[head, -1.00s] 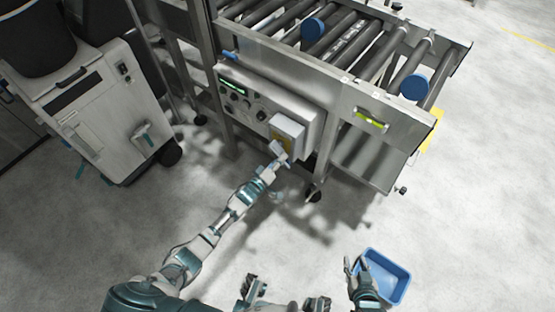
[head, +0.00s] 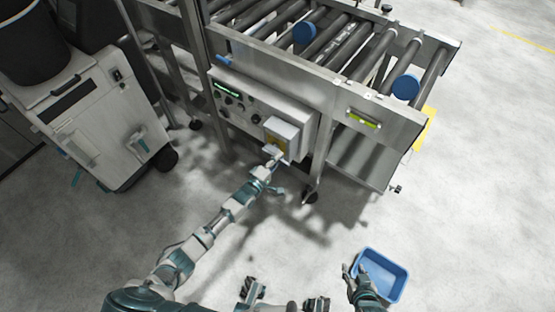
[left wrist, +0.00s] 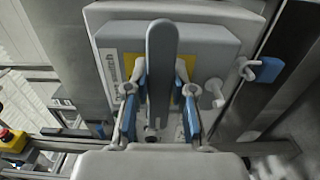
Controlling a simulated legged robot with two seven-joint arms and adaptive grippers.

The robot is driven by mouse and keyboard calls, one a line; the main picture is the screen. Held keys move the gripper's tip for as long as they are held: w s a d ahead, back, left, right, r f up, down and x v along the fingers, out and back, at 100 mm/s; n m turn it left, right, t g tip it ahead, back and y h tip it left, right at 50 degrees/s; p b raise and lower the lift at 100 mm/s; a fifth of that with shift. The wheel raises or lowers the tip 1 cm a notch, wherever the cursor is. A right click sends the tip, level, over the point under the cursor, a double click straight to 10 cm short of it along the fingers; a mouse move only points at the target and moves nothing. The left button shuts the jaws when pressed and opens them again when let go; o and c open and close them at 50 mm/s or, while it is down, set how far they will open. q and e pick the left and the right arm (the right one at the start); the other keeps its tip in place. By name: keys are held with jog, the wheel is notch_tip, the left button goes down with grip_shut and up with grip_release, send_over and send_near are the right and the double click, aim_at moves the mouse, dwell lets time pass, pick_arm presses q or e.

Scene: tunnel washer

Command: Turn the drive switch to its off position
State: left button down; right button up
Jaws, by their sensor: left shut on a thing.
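The drive switch is a grey box (head: 284,130) with a yellow plate (head: 275,144) on the machine's front panel. In the left wrist view the box (left wrist: 200,40) fills the upper middle, with the yellow plate (left wrist: 133,66) behind a grey lever (left wrist: 162,65). The lever stands upright in that picture. My left gripper (left wrist: 160,110) has its blue-padded fingers on either side of the lever and is shut on it; in the head view the gripper (head: 271,157) is at the box. My right gripper (head: 351,268) is at the left rim of a blue bin; its grip is unclear.
The blue bin (head: 383,275) is at the lower right. The roller conveyor (head: 340,45) rises behind the panel (head: 235,105), and a machine leg (head: 318,170) stands right of my left gripper. A cart (head: 95,115) stands at left. The floor between is clear.

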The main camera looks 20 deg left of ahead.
pick_arm(q)
jog(key=shift+w+a+r, duration=0.2)
jog(key=shift+a+r, duration=0.05)
jog(key=shift+r, duration=0.05)
jog(key=c, duration=1.2)
grip_release()
jog(key=shift+o, duration=1.2)
jog(key=shift+w+f, duration=0.1)
jog(key=shift+f, duration=0.2)
jog(key=v, duration=1.2)
